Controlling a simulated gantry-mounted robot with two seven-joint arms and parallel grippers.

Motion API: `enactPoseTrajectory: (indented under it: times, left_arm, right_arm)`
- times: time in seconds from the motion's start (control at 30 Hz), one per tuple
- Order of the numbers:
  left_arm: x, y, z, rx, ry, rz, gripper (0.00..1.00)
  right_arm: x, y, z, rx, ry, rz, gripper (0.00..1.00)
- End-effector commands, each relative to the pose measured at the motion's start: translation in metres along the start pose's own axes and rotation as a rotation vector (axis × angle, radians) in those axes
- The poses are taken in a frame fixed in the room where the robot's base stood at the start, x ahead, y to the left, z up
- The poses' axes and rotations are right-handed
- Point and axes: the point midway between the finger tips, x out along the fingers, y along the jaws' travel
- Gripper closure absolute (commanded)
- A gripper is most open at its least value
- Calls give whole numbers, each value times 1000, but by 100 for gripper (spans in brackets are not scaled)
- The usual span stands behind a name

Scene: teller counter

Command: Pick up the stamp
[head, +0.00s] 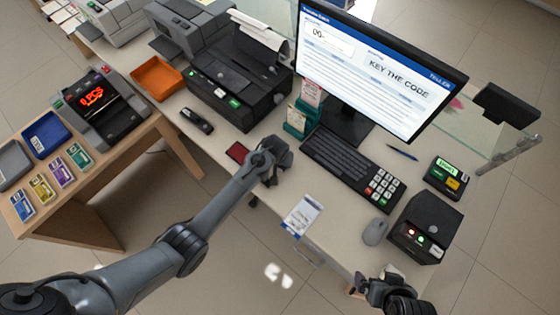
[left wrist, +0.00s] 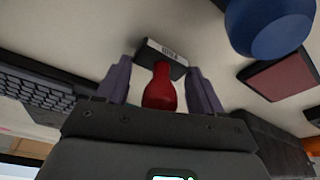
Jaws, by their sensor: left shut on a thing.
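The stamp, with a red handle (left wrist: 160,90) and a dark base with a white label (left wrist: 160,54), is between the two fingers of my left gripper in the left wrist view. My left gripper (left wrist: 160,85) is shut on the stamp. In the head view the left gripper (head: 276,163) is over the counter, left of the keyboard, and the arm and gripper hide the stamp. Whether its base touches the counter I cannot tell. My right gripper (head: 372,284) is at the counter's front edge at lower right; its jaws are unclear.
A red ink pad (head: 237,151) lies just left of the left gripper. A rounded blue object (left wrist: 270,25) is close by in the left wrist view. A keyboard (head: 345,165), a black printer (head: 237,88) and a paper slip (head: 301,216) surround the gripper.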

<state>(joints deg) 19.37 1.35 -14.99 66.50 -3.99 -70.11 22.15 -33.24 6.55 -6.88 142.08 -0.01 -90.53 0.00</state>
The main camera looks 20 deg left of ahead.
Motion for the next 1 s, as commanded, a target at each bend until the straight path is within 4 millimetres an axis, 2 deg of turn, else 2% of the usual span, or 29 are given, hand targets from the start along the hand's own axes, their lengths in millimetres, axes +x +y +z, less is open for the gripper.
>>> enactPoseTrajectory:
  times: [0.27, 0.37, 0.5, 0.8, 1.0]
  left_arm:
    - [-10, 0, -3, 0, 2, 1, 64]
    - [-20, 0, -6, 0, 3, 1, 64]
    - [-44, 1, -13, 0, 4, 2, 64]
    - [-76, 65, -21, 2, 3, 2, 64]
    - [-94, 96, -25, 1, 2, 1, 64]
  right_arm:
    - [-2, 0, 0, 0, 0, 0, 0]
    - [-4, 1, -1, -2, -1, 2, 0]
    - [-7, 2, -2, -6, -1, 5, 0]
    - [-3, 2, 0, -9, -1, 7, 0]
    - [-2, 2, 0, -8, -1, 6, 0]
